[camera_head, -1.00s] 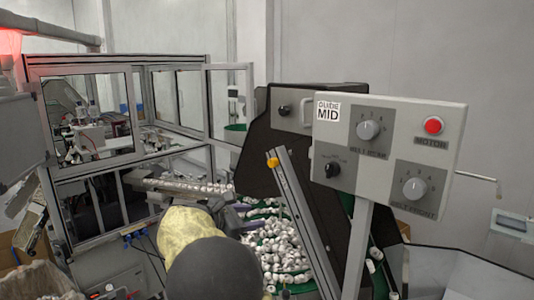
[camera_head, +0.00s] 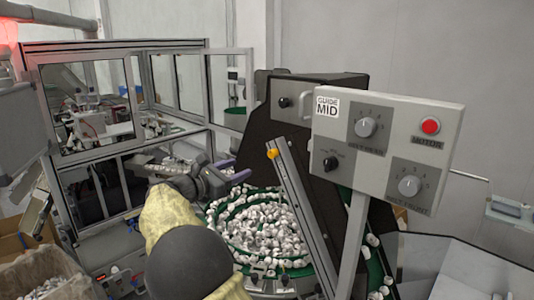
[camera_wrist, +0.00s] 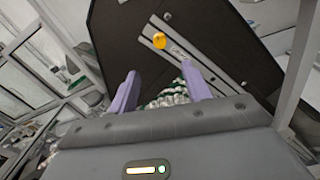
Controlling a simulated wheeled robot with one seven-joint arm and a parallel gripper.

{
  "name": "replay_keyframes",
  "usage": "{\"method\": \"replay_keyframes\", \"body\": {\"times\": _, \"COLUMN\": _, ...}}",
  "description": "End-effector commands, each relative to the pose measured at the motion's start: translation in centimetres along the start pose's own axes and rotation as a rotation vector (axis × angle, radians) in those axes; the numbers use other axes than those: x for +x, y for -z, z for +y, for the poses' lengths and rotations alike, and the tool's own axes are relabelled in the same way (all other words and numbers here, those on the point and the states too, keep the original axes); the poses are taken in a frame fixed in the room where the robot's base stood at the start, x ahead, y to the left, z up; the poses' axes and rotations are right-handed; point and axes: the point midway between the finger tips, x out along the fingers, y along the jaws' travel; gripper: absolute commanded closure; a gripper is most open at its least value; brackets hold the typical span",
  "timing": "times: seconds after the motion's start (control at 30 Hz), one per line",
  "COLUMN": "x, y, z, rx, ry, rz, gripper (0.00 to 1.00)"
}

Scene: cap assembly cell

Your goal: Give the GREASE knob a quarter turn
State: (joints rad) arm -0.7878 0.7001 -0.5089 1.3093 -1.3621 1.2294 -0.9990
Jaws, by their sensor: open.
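No label reading GREASE is legible in these views. The control panel (camera_head: 340,187) at right carries a black knob (camera_head: 331,163), an upper grey dial (camera_head: 366,127) and a lower grey dial (camera_head: 409,185); their captions are too small to read surely. Another black knob (camera_head: 285,102) sits on a grey plate on the dark housing behind. My gripper (camera_head: 239,170) is left of the panel, above the bowl of white caps, apart from every knob. In the wrist view its two purple fingers (camera_wrist: 160,70) are spread and empty.
A slanted metal rail with a yellow knob (camera_head: 272,154) stands between my gripper and the panel; the yellow knob also shows in the wrist view (camera_wrist: 159,40). A red MOTOR button (camera_head: 430,126) is on the panel. The green bowl (camera_head: 222,192) of white caps lies below.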

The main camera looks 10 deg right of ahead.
Motion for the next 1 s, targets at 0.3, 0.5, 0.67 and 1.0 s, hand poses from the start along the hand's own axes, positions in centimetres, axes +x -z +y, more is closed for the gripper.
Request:
{"method": "replay_keyframes", "body": {"times": 0.3, "x": 5.8, "y": -0.4, "z": 0.0, "rx": -0.002, "ry": 0.004, "rz": 0.0, "gripper": 0.51}}
{"method": "replay_keyframes", "body": {"times": 0.5, "x": 9.4, "y": -0.4, "z": 0.0, "rx": -0.002, "ry": 0.003, "rz": 0.0, "gripper": 0.51}}
{"method": "replay_keyframes", "body": {"times": 0.67, "x": 11.7, "y": -0.3, "z": 0.1, "rx": -0.002, "ry": 0.001, "rz": 0.0, "gripper": 0.51}}
{"method": "replay_keyframes", "body": {"times": 1.0, "x": 12.8, "y": 0.0, "z": 0.0, "rx": 0.001, "ry": -0.001, "rz": 0.002, "gripper": 0.51}}
